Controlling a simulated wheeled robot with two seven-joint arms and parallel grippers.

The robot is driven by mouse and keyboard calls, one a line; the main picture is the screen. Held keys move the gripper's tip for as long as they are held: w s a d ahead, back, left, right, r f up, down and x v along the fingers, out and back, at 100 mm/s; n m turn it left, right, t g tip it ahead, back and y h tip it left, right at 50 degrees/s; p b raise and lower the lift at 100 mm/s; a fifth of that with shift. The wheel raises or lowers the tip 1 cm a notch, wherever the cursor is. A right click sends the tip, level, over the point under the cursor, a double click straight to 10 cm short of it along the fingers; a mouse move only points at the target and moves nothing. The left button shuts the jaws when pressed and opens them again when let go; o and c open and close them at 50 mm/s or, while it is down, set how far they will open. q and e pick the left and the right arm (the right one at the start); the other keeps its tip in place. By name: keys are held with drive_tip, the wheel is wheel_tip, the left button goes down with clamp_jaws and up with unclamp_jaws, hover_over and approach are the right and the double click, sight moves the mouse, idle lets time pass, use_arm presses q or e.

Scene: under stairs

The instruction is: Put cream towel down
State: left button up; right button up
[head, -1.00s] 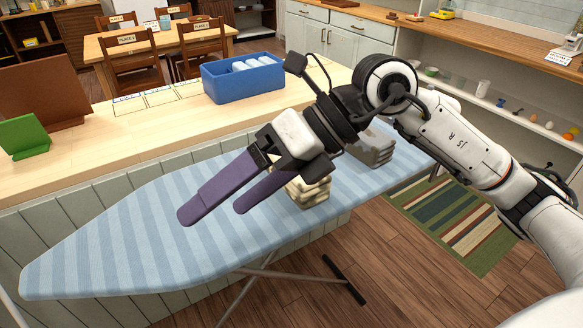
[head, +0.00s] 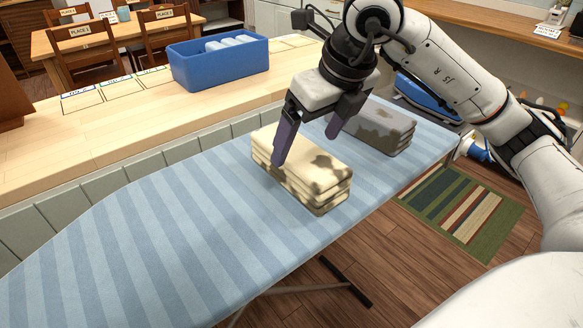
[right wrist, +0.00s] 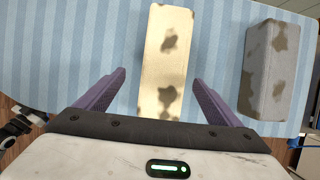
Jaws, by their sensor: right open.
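The cream towel (head: 302,170) is a folded stack with darker patches, lying on the blue striped ironing board (head: 150,230). My right gripper (head: 305,145) is open, its purple fingers pointing down at the cream towel. In the right wrist view the cream towel (right wrist: 167,60) lies ahead, between the lines of the two spread fingers (right wrist: 160,88), with bare board showing on both sides. In the head view one finger overlaps the towel's near left part; I cannot tell whether it touches. My left gripper is not in view.
A grey folded towel (head: 375,128) lies on the board just right of the cream one. A blue bin (head: 218,62) with white rolls stands on the wooden counter (head: 120,115) behind. The board's left part is clear.

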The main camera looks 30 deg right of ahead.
sight(301, 156)
drive_tip(key=x, duration=0.9)
drive_tip(key=shift+w+d+r, duration=0.15)
drive_tip(key=shift+w+d, duration=0.2)
drive_tip(key=shift+d, duration=0.05)
drive_tip(key=c, duration=1.4)
